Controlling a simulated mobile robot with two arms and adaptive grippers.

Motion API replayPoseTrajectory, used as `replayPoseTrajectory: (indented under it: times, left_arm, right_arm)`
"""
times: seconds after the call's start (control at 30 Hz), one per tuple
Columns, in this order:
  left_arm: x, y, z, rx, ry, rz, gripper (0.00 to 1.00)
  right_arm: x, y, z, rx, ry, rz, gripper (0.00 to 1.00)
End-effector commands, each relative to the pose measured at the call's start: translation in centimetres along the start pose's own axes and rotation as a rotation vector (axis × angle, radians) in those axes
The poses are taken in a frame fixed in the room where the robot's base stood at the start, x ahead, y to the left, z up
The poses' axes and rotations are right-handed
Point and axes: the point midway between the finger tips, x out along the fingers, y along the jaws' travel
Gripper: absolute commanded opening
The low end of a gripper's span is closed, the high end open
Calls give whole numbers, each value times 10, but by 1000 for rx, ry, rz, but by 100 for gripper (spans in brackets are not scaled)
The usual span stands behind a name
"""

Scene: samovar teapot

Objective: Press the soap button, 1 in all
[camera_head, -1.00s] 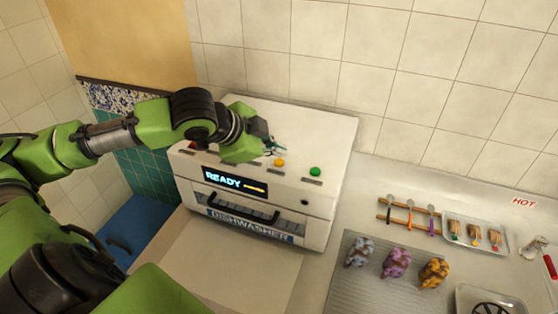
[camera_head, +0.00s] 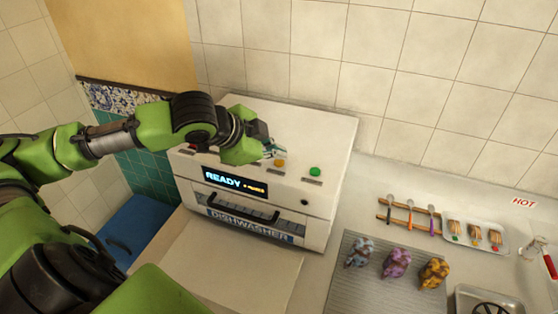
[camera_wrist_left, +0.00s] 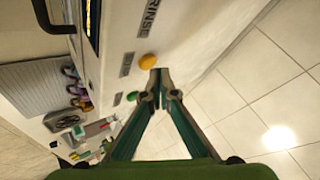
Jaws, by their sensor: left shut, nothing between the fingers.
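The white dishwasher (camera_head: 290,130) has a row of coloured buttons on its top. I see a red button (camera_head: 192,147), a yellow button (camera_head: 279,163) and a green button (camera_head: 315,171). The yellow button (camera_wrist_left: 147,61) and green button (camera_wrist_left: 131,96) also show in the left wrist view. One label there reads RINSE; the labels by the yellow and green buttons are too blurred to read, so I cannot tell which button is soap. My left gripper (camera_head: 272,153) is shut and empty, its tips (camera_wrist_left: 158,73) close beside the yellow button. My left arm hides part of the row.
The display (camera_head: 235,183) reads READY with small yellow marks. The dishwasher door handle (camera_head: 242,207) is below it. A ribbed mat (camera_head: 350,285) with several figurines, a rack of utensils (camera_head: 408,218) and a tray (camera_head: 475,237) lie on the counter at right.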

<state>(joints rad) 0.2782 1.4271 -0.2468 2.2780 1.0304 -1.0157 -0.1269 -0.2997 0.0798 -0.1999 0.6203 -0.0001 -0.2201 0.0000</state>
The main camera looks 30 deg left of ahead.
Motion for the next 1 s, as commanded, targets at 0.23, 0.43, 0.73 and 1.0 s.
replayPoseTrajectory:
  times: [0.23, 0.43, 0.73, 1.0]
  left_arm:
    - [2, 1, 1, 0, -1, 0, 0]
    - [2, 1, 2, 0, -1, 0, 0]
    - [4, 3, 3, 0, -1, -1, 0]
    - [6, 4, 5, 0, -1, -1, 0]
  right_arm:
    - [0, 0, 0, 0, 0, 0, 40]
    - [0, 0, 0, 0, 0, 0, 40]
    - [2, 0, 0, 0, 0, 0, 40]
    - [3, 0, 0, 0, 0, 0, 40]
